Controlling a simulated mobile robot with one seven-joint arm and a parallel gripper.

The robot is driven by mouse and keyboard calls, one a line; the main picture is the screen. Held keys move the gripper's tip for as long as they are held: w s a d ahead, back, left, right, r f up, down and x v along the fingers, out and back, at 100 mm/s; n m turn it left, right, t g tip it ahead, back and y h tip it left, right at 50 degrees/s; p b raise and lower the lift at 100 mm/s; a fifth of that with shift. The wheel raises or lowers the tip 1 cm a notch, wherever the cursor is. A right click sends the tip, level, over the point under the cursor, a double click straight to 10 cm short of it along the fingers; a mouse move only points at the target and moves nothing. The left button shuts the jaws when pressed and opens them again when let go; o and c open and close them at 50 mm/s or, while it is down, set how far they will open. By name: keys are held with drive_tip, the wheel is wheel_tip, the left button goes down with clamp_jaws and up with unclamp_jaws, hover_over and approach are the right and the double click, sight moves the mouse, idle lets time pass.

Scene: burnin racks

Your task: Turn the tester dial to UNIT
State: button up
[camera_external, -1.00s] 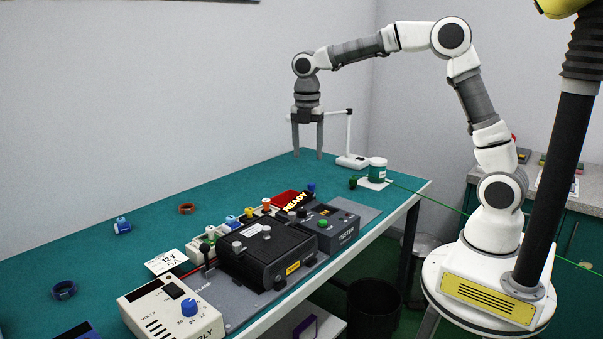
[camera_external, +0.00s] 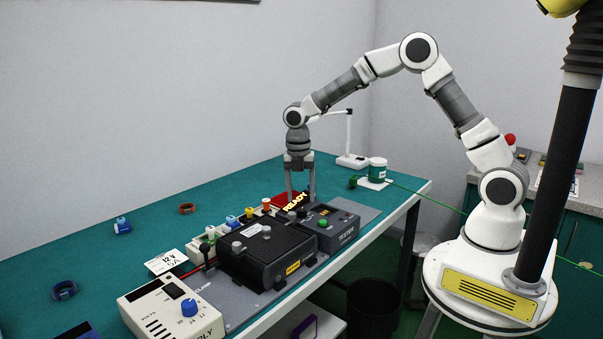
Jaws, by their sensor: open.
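The tester (camera_external: 341,234) is a dark grey box with a small display and a green knob or button (camera_external: 323,223) on its top. It stands on a grey plate near the bench's right edge. A dark knob (camera_external: 302,212) shows at its left top; I cannot tell its setting, and the UNIT mark is too small to read. My gripper (camera_external: 300,199) points straight down with its two fingers apart and empty. Its fingertips are low, near the tester's back left end and the READY sign (camera_external: 295,202). I cannot tell whether they touch anything.
A black box (camera_external: 265,262) with grey knobs sits left of the tester. A beige power supply (camera_external: 170,309) with a blue dial stands at the front. The bench's left side is mostly clear.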

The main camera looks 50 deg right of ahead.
sight(302, 209)
drive_tip(key=shift+s+f, duration=0.1)
drive_tip(key=shift+f, duration=2.1)
drive_tip(key=shift+c, duration=0.3)
clamp_jaws()
